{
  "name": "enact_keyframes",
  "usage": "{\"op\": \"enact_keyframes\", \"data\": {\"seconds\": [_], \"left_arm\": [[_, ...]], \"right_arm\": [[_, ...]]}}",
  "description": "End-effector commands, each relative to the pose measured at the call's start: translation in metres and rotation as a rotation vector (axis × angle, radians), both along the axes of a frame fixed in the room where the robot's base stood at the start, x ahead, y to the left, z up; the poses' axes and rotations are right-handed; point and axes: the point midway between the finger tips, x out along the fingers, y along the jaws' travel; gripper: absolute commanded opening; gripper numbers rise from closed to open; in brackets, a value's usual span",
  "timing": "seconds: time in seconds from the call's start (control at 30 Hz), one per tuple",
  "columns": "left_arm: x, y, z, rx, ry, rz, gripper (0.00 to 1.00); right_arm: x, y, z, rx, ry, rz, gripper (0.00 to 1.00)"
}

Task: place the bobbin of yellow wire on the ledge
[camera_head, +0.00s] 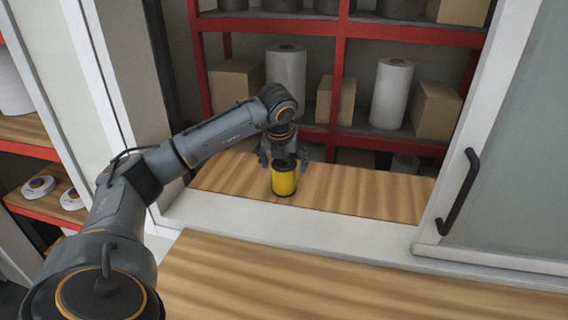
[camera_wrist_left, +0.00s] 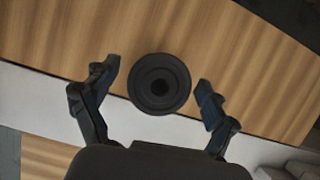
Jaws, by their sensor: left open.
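The bobbin of yellow wire (camera_head: 284,179) stands upright on the wooden ledge (camera_head: 370,192) in the opening, near the ledge's front edge. In the left wrist view its dark round top flange (camera_wrist_left: 159,84) shows from above. My left gripper (camera_head: 284,155) is just above and behind the bobbin in the head view. In the left wrist view the left gripper (camera_wrist_left: 157,88) is open, with one finger on each side of the bobbin and a visible gap on both sides. My right gripper is not in view.
A white sill (camera_head: 300,232) runs in front of the ledge, and a wooden counter (camera_head: 330,285) lies nearer. A sliding panel with a dark handle (camera_head: 460,192) stands at the right. Red shelving (camera_head: 334,85) with boxes and white rolls is behind. The ledge right of the bobbin is clear.

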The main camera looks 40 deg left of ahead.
Motion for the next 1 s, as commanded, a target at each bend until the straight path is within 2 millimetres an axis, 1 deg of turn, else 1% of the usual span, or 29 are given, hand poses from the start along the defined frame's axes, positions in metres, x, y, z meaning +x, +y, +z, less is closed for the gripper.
{"op": "enact_keyframes", "data": {"seconds": [0.17, 0.27, 0.37, 0.6, 0.7, 0.8, 0.9, 1.0], "left_arm": [[0.000, 0.000, 0.003, 0.000, 0.000, 0.000, 0.85], [-0.002, -0.002, 0.009, 0.000, -0.002, 0.000, 0.85], [-0.007, -0.005, 0.024, -0.001, -0.006, -0.001, 0.85], [-0.023, -0.017, 0.073, -0.001, -0.007, -0.001, 0.85], [-0.030, -0.020, 0.090, 0.000, -0.005, -0.001, 0.85], [-0.034, -0.023, 0.102, 0.000, -0.004, -0.001, 0.85], [-0.037, -0.025, 0.110, 0.000, -0.003, -0.001, 0.85], [-0.038, -0.025, 0.112, 0.000, 0.000, 0.000, 0.85]], "right_arm": [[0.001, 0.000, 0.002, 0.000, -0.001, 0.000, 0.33], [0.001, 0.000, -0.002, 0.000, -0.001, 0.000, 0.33], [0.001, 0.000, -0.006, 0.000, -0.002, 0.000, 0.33], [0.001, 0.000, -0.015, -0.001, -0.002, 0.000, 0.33], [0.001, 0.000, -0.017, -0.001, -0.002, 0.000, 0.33], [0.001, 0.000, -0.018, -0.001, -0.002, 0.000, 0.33], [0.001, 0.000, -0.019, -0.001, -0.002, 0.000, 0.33], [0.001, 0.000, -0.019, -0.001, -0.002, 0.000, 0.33]]}}
